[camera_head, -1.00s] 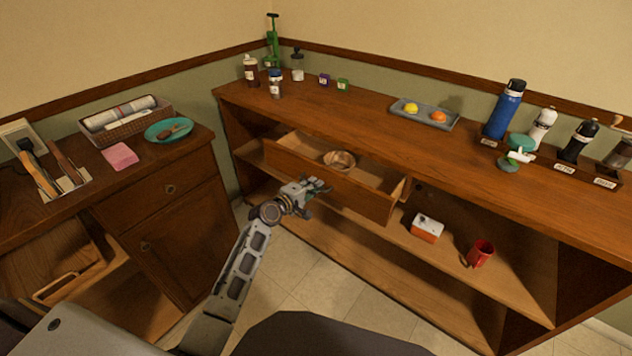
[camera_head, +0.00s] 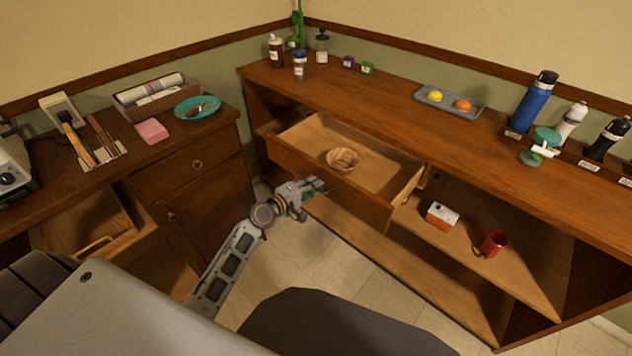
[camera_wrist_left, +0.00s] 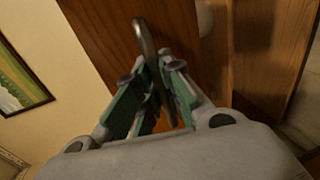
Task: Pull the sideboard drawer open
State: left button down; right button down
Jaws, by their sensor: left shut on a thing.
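The sideboard (camera_head: 385,112) has its drawer (camera_head: 362,205) standing well out, with the inside showing. A round wooden bowl (camera_head: 343,159) sits in the drawer. My left gripper (camera_head: 317,186) is at the middle of the drawer front. In the left wrist view, its fingers (camera_wrist_left: 150,90) are shut on a curved metal handle (camera_wrist_left: 147,45) on the brown wooden front. The handle is hidden behind the gripper in the head view. My right gripper is not in view.
An orange-and-white box (camera_head: 441,214) and a red mug (camera_head: 494,244) stand on the shelf below right. A tray (camera_head: 465,111) with yellow and orange items and several bottles stand on top. A second cabinet (camera_head: 203,190) is at left. Tiled floor before the drawer is clear.

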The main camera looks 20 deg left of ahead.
pick_arm(q)
jog(key=shift+s, duration=0.1)
jog(key=c, duration=1.8)
grip_release()
jog(key=shift+v, duration=5.95)
jog(key=shift+f, duration=0.1)
